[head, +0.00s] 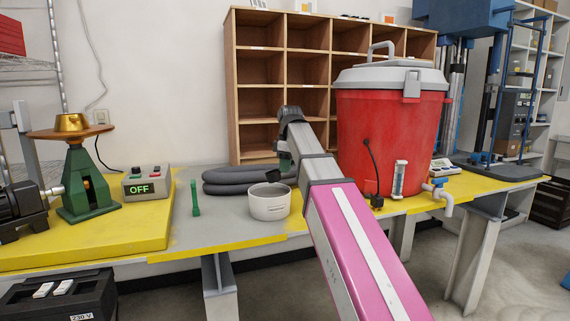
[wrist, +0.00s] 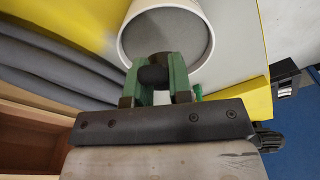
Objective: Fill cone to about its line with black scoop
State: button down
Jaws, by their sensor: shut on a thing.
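The brass cone (head: 72,123) stands on a round brown plate (head: 72,132) on top of a green stand (head: 88,185) at the far left. No line on it can be made out. A white tub (head: 270,210) stands mid-table; in the wrist view the tub (wrist: 127,38) shows grey contents. My gripper (head: 284,162) reaches over the tub's back rim. In the wrist view its green fingers (wrist: 161,78) are shut on a dark piece, the black scoop (wrist: 153,75). The rest of the scoop is hidden, so its load cannot be seen.
A green upright tool (head: 195,198) stands left of the tub. A grey control box (head: 148,183) reads OFF. Grey coiled hoses (head: 235,180) lie behind the tub. A large red cooler (head: 388,140) with a tap stands right of my arm. Wooden shelves (head: 258,105) stand behind.

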jog(key=shift+w+a+f+h, duration=0.1)
jog(key=shift+a+f+h, duration=0.2)
jog(key=shift+f, duration=1.1)
jog(key=shift+a+f+h, duration=0.2)
jog(key=shift+f+h, duration=0.25)
jog(key=shift+f, duration=1)
jog(key=shift+w+a+f+h, duration=0.1)
jog(key=shift+a+f+h, duration=0.2)
jog(key=shift+f, duration=1.1)
jog(key=shift+w+a, duration=0.25)
jog(key=shift+a, duration=0.7)
jog(key=shift+w+a, duration=0.25)
jog(key=shift+a, duration=0.65)
jog(key=shift+s+d+r+y, duration=0.25)
jog(key=shift+d+r+y, duration=0.5)
jog(key=shift+r, duration=0.1)
jog(key=shift+s+d+r+t+y, duration=0.15)
jog(key=shift+d+r+y, duration=0.1)
jog(key=shift+r+y, duration=0.4)
jog(key=shift+w+d+r+t+y, duration=0.1)
jog(key=shift+d+r+y, duration=0.15)
jog(key=shift+r+y, duration=0.4)
jog(key=shift+s+d+r+t+y, duration=0.15)
jog(key=shift+d+r+y, duration=0.2)
jog(key=shift+r, duration=0.55)
jog(key=shift+a, duration=0.1)
